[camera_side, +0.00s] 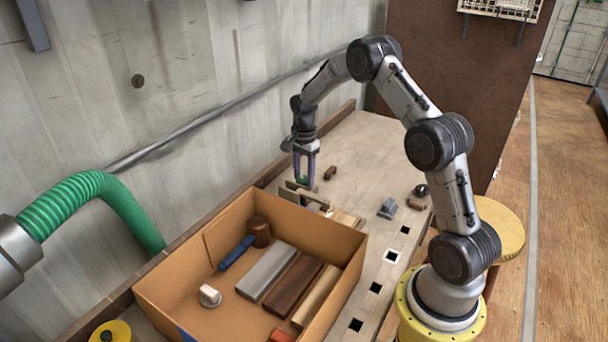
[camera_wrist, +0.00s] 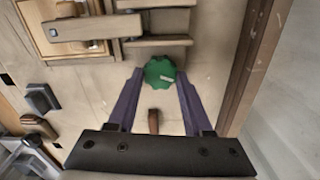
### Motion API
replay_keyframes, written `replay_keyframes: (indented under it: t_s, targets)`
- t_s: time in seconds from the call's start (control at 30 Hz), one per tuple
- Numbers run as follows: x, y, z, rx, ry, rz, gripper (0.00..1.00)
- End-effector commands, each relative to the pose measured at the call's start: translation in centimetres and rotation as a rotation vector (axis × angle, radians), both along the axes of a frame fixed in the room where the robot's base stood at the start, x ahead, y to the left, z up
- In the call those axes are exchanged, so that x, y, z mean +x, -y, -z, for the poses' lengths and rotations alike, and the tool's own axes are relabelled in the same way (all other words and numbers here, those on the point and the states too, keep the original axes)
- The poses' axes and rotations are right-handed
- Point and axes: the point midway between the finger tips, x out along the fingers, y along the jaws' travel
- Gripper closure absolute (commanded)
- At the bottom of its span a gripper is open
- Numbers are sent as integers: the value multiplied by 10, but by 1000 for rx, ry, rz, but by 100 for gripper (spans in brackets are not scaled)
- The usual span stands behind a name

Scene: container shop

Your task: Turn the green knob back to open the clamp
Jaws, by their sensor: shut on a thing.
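The green knob (camera_wrist: 160,73) shows in the wrist view between the tips of my gripper (camera_wrist: 159,80). Its faceted rim touches or nearly touches both purple fingers, and a pale mark lies on its face. My gripper is shut on it. In the side view my gripper (camera_side: 304,178) points down at the clamp, and only a little green of the knob (camera_side: 302,181) shows between the fingers. The wooden clamp (camera_wrist: 115,28) has two parallel bars beside the knob in the wrist view. In the side view the clamp (camera_side: 304,196) sits just behind the cardboard box.
A cardboard box (camera_side: 318,236) with wooden blocks and a mallet stands in front of the clamp. A small brown piece (camera_side: 330,173) lies right of my gripper. A grey metal tool (camera_side: 387,208) and a dark round thing (camera_side: 421,190) lie further right. The wall runs along the left.

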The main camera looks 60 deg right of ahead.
Motion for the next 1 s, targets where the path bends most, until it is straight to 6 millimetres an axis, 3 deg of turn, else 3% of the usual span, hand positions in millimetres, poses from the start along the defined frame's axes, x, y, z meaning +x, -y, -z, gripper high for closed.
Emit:
replay_keyframes:
  t_s: [1.0]
  targets:
    - [4, -1, -2, -1, 1, -940, 100]
